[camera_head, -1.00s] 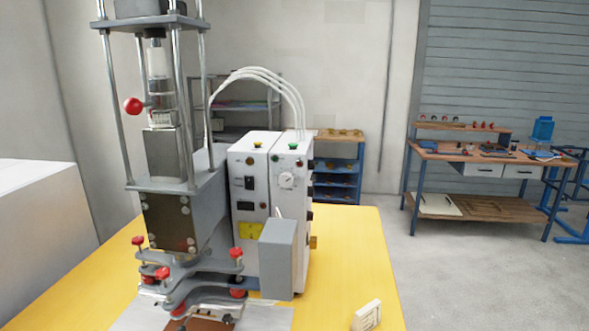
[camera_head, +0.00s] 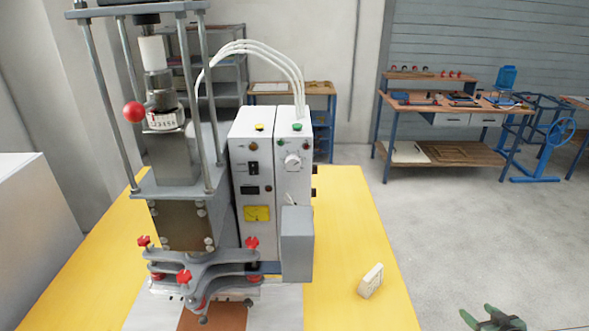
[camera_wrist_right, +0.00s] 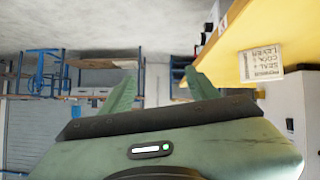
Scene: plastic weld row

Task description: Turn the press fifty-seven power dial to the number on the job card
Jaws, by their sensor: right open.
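The press (camera_head: 178,205) stands on the yellow table, with its white control box (camera_head: 255,180) at its right. A round white dial (camera_head: 293,162) sits on the upper front of the box's right panel; its setting is too small to read. A small white card (camera_head: 370,281) stands on the table right of the press. In the right wrist view the card (camera_wrist_right: 261,65) bears printed lines, only partly legible. My right gripper (camera_head: 492,312) is at the lower right, off the table's right side, open and empty. It also shows in the right wrist view (camera_wrist_right: 160,90). My left gripper is out of view.
A grey box (camera_head: 297,243) stands in front of the control box's right panel, below the dial. White hoses (camera_head: 262,47) arch above. The yellow table (camera_head: 345,215) is bare around the card. A workbench (camera_head: 450,108) stands behind; open floor lies right.

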